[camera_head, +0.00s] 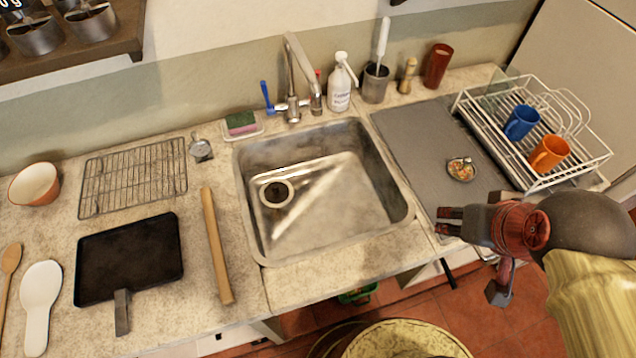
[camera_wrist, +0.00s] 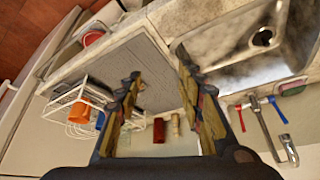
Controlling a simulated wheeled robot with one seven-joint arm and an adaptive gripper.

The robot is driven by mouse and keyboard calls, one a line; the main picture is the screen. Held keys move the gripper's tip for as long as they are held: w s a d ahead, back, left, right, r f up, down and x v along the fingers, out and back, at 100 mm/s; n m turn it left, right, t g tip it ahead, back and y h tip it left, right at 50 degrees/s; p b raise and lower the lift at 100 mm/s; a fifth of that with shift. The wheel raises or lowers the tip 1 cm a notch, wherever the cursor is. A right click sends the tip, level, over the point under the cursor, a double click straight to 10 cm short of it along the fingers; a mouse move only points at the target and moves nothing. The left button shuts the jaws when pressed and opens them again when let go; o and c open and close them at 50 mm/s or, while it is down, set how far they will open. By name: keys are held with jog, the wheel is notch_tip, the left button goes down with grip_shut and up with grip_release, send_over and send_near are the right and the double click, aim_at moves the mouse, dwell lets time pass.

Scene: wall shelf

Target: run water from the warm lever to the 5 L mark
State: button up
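The faucet (camera_head: 292,80) stands behind the steel sink (camera_head: 345,140). It has a blue lever (camera_head: 267,97) on its left and a red lever (camera_head: 318,78) on its right, partly hidden by the spout. The sink looks empty, with a ringed drain (camera_head: 276,193) at its left; no water stream shows. I cannot make out any 5 L mark. My gripper (camera_head: 443,221) is open and empty, right of the sink, apart from the levers. In the wrist view its two fingers (camera_wrist: 157,63) stand wide apart, with the grey mat (camera_wrist: 155,85) behind them.
A white soap bottle (camera_head: 340,85), a steel cup with a brush (camera_head: 375,84) and a red tumbler (camera_head: 437,67) line the wall right of the faucet. A dish rack (camera_head: 595,160) holds blue and orange mugs. A small bowl (camera_head: 461,169) sits on the mat. A sponge (camera_head: 241,122) lies left.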

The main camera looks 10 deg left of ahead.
jog(key=shift+c, duration=1.3)
